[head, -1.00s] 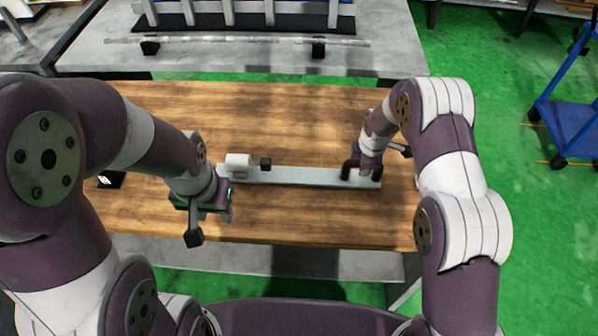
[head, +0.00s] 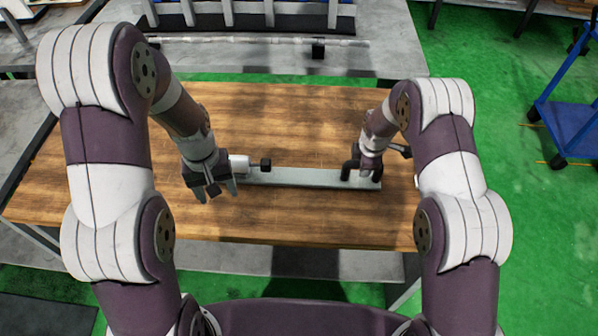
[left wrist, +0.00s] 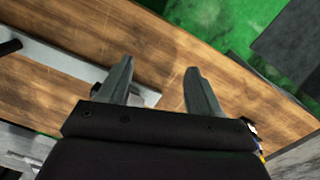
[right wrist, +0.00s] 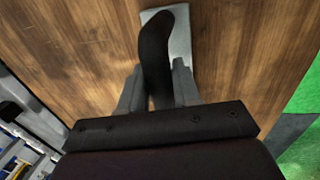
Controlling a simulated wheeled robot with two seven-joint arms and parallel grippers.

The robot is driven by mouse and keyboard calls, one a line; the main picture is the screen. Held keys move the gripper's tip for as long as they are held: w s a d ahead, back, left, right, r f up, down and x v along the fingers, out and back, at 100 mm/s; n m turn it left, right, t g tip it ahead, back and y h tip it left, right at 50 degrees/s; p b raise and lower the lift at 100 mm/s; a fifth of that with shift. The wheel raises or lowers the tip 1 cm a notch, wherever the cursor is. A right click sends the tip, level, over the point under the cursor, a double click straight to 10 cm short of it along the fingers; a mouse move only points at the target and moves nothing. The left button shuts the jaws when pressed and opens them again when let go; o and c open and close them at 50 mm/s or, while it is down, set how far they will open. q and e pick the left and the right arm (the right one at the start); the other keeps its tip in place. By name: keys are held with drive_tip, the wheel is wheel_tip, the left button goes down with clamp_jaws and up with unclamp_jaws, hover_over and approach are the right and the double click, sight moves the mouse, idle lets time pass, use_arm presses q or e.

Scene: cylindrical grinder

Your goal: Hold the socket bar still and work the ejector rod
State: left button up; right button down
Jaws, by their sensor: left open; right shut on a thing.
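The socket bar (head: 310,177) is a long pale grey bar lying on the wooden bench. A white cylinder (head: 238,165) stands near its left end, with a black knob (head: 265,164) to its right, apparently the ejector rod's end. A black curved handle (head: 347,169) rises at the bar's right end. My right gripper (right wrist: 158,85) is shut on this handle, which sits between its fingers in the right wrist view. My left gripper (head: 216,194) is open and empty beside the bar's left end, which it partly hides. In the left wrist view the bar (left wrist: 75,65) passes behind one finger.
The wooden bench (head: 290,220) is clear in front of and behind the bar. A grey table (head: 240,60) behind it carries a long thin shaft (head: 260,41) on black supports. A blue cart (head: 570,125) stands on the green floor at right.

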sight(255, 164)
drive_tip(key=shift+w+a, duration=0.1)
drive_tip(key=shift+w, duration=0.05)
use_arm(q)
drive_tip(key=w+f+n+h, duration=0.1)
drive_tip(key=w+n, duration=0.3)
drive_tip(key=w, duration=0.2)
drive_tip(key=w+f+n+h, duration=0.1)
drive_tip(key=w+f+n, duration=0.1)
drive_tip(key=w+n, duration=0.3)
drive_tip(key=w+a+f+n+h, duration=0.1)
drive_tip(key=w+n, duration=0.3)
drive_tip(key=w, duration=0.2)
drive_tip(key=shift+w+a+f+t, duration=0.1)
drive_tip(key=shift+w+f+t, duration=0.1)
drive_tip(key=shift+w+t, duration=0.15)
use_arm(e)
drive_tip(key=shift+f, duration=0.1)
use_arm(q)
drive_tip(key=shift+s+d+n, duration=0.2)
drive_tip(key=shift+s+n, duration=0.1)
drive_tip(key=shift+n, duration=0.4)
drive_tip(key=shift+d+f, duration=0.1)
drive_tip(key=shift+f, duration=0.1)
drive_tip(key=x, duration=0.8)
drive_tip(key=shift+s+f, duration=0.15)
drive_tip(key=shift+f, duration=0.05)
drive_tip(key=c, duration=0.8)
drive_tip(key=shift+d, duration=1.65)
use_arm(e)
drive_tip(key=shift+a, duration=0.1)
